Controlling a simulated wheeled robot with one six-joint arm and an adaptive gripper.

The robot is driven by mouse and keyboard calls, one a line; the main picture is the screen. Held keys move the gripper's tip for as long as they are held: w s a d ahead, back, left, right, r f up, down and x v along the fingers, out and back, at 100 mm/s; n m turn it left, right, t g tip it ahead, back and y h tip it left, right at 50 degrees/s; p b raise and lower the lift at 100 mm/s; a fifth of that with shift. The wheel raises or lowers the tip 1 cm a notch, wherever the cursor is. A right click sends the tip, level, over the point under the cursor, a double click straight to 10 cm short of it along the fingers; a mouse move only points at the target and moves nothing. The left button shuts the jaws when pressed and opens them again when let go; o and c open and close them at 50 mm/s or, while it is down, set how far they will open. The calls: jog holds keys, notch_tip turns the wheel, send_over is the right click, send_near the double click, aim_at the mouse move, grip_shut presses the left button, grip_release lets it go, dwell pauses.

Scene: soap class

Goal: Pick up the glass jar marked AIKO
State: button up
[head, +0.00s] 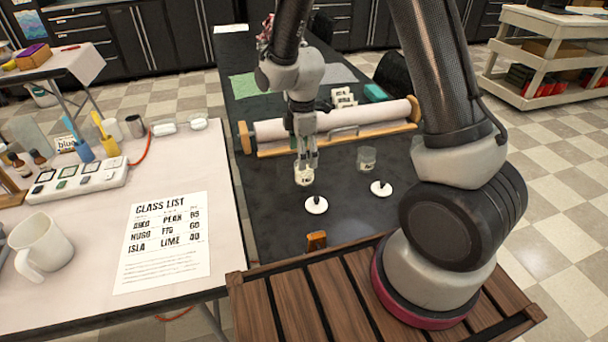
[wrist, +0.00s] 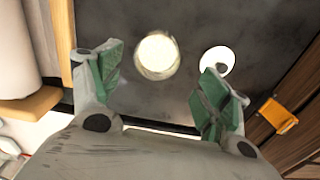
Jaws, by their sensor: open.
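A glass jar (head: 304,177) with pale contents and a label stands on the dark table, just below my gripper (head: 305,160). The label's writing is too small to read, so I cannot tell if it says AIKO. In the wrist view the jar (wrist: 157,56) shows from above, between and just beyond the green-padded fingers of my gripper (wrist: 162,72), which are spread apart and empty. A second glass jar (head: 367,157) stands to the right, clearer, with a small unreadable label.
Two white lids with dark knobs, a near one (head: 316,206) and a right one (head: 381,188), lie close by. A wooden-framed roller (head: 335,122) runs behind the jars. An orange-brown block (head: 316,241) sits near the front edge. A white table (head: 80,315) with a class list (head: 163,240) stands left.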

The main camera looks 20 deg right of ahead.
aim_at(304, 173)
jog(key=f, duration=0.5)
jog(key=shift+w+d+f, duration=0.2)
jog(key=shift+w+d, duration=0.05)
jog(key=shift+w, duration=0.05)
jog(key=c, duration=1.2)
jog(key=shift+c, duration=0.2)
jog(key=shift+r, duration=0.2)
